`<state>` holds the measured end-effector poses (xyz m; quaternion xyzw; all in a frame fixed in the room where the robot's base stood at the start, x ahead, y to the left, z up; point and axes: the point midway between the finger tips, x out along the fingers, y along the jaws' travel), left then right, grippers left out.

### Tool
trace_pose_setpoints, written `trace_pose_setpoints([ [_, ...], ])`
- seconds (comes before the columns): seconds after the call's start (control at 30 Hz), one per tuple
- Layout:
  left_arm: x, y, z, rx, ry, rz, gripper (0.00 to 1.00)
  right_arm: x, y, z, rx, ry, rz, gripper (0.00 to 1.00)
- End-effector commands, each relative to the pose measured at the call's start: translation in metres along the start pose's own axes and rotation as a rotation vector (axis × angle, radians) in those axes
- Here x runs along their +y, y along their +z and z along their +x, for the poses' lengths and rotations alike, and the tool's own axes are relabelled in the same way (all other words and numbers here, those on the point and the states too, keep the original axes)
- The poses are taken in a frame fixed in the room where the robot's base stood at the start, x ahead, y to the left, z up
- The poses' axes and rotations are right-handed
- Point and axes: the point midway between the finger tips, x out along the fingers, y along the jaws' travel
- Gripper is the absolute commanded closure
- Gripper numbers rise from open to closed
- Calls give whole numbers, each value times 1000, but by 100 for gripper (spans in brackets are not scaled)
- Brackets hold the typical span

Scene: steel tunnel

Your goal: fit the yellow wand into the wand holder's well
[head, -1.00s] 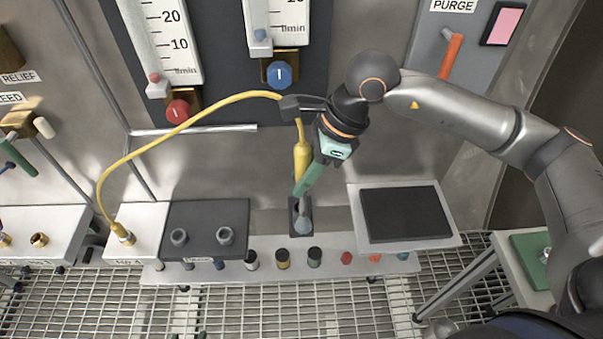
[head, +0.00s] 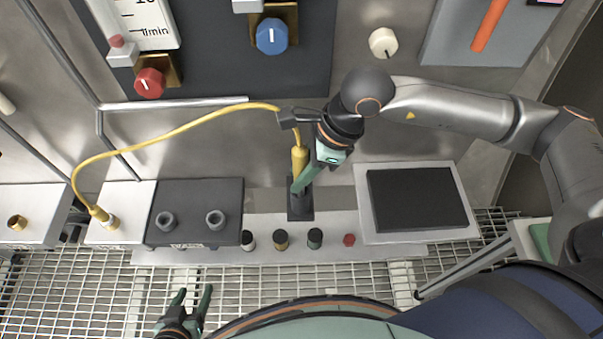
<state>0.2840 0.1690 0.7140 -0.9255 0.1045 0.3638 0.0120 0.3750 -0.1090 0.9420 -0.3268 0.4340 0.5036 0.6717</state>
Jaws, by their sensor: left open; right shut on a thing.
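The yellow wand (head: 299,160) is roughly upright, with its yellow hose leaving its top. My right gripper (head: 301,182) is shut on the wand, its green fingers in front of the wand's lower part. The wand holder (head: 300,207) is a small dark block on the pale shelf, directly below and behind the fingers. The wand's lower end is hidden at the holder, so I cannot tell how deep it sits in the well. My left gripper (head: 192,300) is open and empty above the floor grating at the bottom of the view.
The yellow hose (head: 175,138) arcs left to a brass fitting on a white box (head: 122,212). A dark box with two knobs (head: 195,208) stands left of the holder, a dark-topped panel (head: 417,199) right. Several small caps line the shelf front. A pipe runs along the wall behind.

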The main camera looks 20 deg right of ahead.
Motion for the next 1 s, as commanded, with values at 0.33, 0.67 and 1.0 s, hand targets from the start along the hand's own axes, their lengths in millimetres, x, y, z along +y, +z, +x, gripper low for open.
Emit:
trace_pose_setpoints([
  [0.33,-1,4,7,5,0,1,37,7,-6,17,-1,0,-1,100],
  [0.67,-1,8,10,5,0,1,37,7,-8,20,0,0,-1,53],
  [1.0,-1,7,9,5,0,1,37,7,-8,20,0,0,-1,38],
])
